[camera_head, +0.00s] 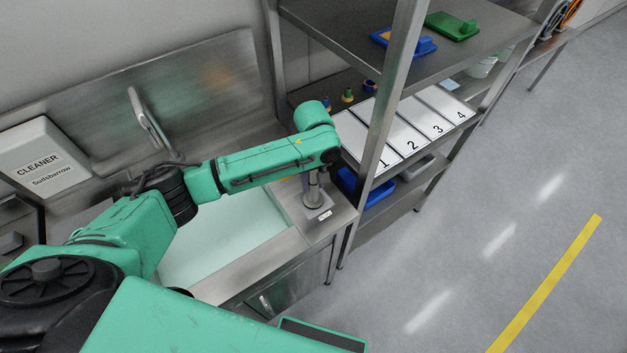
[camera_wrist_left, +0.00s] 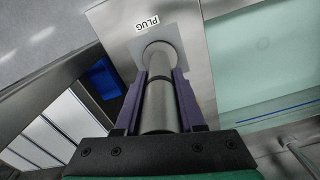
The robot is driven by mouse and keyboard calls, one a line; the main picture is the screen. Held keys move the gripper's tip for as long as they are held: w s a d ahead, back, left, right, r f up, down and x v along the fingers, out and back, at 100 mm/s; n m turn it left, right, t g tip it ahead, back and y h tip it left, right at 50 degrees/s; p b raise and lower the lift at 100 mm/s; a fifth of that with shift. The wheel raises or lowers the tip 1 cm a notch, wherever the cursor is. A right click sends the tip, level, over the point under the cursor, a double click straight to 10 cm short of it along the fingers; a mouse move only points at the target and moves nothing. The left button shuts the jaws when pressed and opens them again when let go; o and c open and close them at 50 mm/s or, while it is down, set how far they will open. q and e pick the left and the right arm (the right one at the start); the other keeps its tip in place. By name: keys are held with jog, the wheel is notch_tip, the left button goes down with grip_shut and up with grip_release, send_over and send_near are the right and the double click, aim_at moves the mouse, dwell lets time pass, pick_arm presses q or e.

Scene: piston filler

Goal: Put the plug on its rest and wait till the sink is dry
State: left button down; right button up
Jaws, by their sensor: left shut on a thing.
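The plug (camera_wrist_left: 158,105) is a grey metal tube with a dark ring, held between the two purple fingers of my left gripper (camera_wrist_left: 162,78). In the head view, the plug (camera_head: 313,188) stands about upright below my left wrist, which hides its upper part. Its lower end is at the rest (camera_wrist_left: 185,42), a grey square plate beside a "PLUG" label; I cannot tell whether it bears full weight there. The rest (camera_head: 318,213) is on the counter at the sink's right end. The sink (camera_head: 225,240) holds pale green liquid. My right gripper is out of view.
A metal shelf rack stands right of the sink, with numbered white panels (camera_head: 412,140), blue bins (camera_head: 372,190) and an upright post (camera_head: 392,85) close to my left wrist. The floor at right is clear.

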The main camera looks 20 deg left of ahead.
pick_arm(q)
jog(key=c, duration=0.5)
grip_release()
jog(key=shift+f, duration=0.1)
notch_tip(320, 180, up, 12)
jog(key=shift+r+b, duration=0.15)
jog(key=shift+b, duration=0.65)
